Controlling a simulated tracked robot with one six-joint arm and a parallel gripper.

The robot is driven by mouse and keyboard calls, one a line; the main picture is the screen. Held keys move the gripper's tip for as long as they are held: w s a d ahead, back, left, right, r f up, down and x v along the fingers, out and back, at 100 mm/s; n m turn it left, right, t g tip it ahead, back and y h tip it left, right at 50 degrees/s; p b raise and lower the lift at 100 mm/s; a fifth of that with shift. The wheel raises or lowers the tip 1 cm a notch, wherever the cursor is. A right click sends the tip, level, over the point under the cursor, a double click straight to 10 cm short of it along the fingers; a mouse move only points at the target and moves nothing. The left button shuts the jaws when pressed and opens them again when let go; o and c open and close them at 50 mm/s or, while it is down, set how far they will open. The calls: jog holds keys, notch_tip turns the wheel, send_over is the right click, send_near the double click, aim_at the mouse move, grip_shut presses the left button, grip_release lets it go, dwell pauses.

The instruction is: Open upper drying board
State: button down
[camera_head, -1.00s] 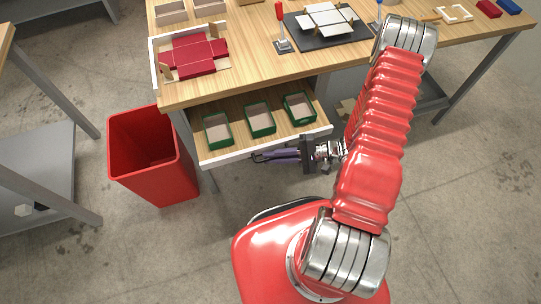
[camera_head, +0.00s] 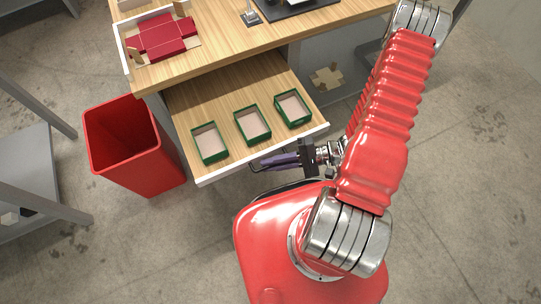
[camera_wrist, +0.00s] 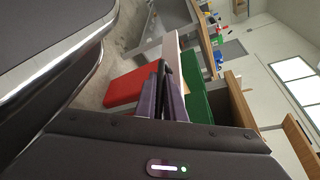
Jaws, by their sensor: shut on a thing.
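The upper drying board (camera_head: 222,104) is a wooden drawer-like board with a white front edge, pulled well out from under the table in the head view. Several green-rimmed boxes (camera_head: 253,124) stand in a row on it. My gripper (camera_head: 268,162) is at the board's front edge, its purple fingers shut on the dark handle (camera_head: 256,167). In the wrist view the purple fingers (camera_wrist: 163,95) close around the dark handle bar, beside the white front edge and a green box (camera_wrist: 196,98). The fingers hide part of the handle.
A red bin (camera_head: 133,145) stands on the floor left of the board. The wooden table (camera_head: 215,35) above carries a tray (camera_head: 124,42) with a red flat box blank (camera_head: 162,37). A flattened cardboard piece (camera_head: 326,78) lies below, right of the board.

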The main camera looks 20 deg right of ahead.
jog(key=shift+s+d+f, duration=0.15)
jog(key=shift+d, duration=0.05)
jog(key=c, duration=2.1)
grip_release()
jog(key=shift+a, duration=0.1)
jog(key=v, duration=1.4)
jog(key=shift+a, duration=0.1)
